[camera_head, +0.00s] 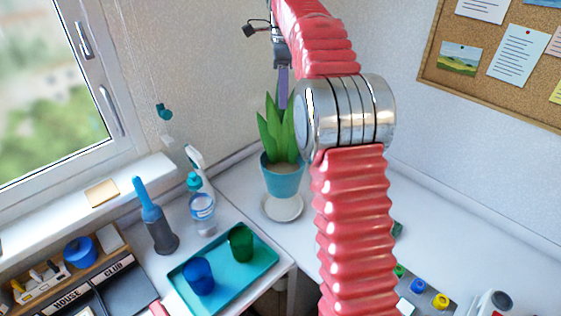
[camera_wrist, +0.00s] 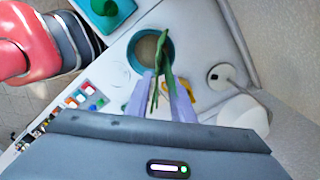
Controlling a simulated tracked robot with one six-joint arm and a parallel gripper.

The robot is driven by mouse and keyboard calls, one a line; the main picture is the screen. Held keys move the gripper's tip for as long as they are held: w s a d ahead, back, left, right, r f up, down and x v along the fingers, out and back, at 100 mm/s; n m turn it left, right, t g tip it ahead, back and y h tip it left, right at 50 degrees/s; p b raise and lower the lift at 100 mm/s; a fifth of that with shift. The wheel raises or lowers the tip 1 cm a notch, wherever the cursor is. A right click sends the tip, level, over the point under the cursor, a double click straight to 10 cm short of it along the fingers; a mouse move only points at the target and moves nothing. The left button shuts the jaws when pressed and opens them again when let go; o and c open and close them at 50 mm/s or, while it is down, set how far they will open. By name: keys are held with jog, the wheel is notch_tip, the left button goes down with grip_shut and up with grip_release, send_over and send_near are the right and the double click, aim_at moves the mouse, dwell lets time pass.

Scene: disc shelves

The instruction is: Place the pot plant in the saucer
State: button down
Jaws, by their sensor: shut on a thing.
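The pot plant has tall green leaves and a teal pot (camera_head: 283,181). In the head view the pot's lower part overlaps the back of the white saucer (camera_head: 284,211); I cannot tell whether it touches or hangs above. My gripper (camera_head: 283,100) is above the pot, partly hidden by my arm. In the wrist view the purple fingers of my gripper (camera_wrist: 163,85) are closed on the green leaves, with the pot rim (camera_wrist: 134,50) and brown soil beyond them. The pot looks nearly upright. I cannot make out the saucer in the wrist view.
A teal tray (camera_head: 225,288) with a blue cup (camera_head: 199,277) and a green cup (camera_head: 241,243) lies in front of the plant. A spray bottle (camera_head: 202,210) and a blue-handled brush (camera_head: 152,215) stand left.

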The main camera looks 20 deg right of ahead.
aim_at(283, 125)
jog(key=shift+f, duration=2.8)
jog(key=shift+f, duration=2.1)
jog(key=c, duration=1.5)
grip_release()
jog(key=shift+f, duration=0.15)
jog(key=shift+c, duration=0.2)
